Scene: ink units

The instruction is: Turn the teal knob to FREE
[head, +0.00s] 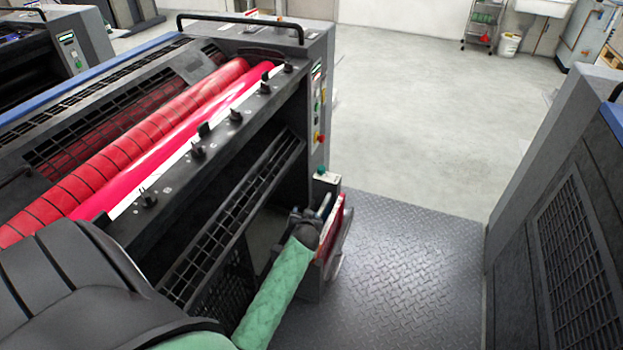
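My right gripper is not in view.
The press (225,135) with red rollers (130,150) and several black knobs fills the left. A red-and-white part (335,232) stands right beside my gripper. The tread-plate floor (400,265) is clear. A grey machine (560,220) stands at right.

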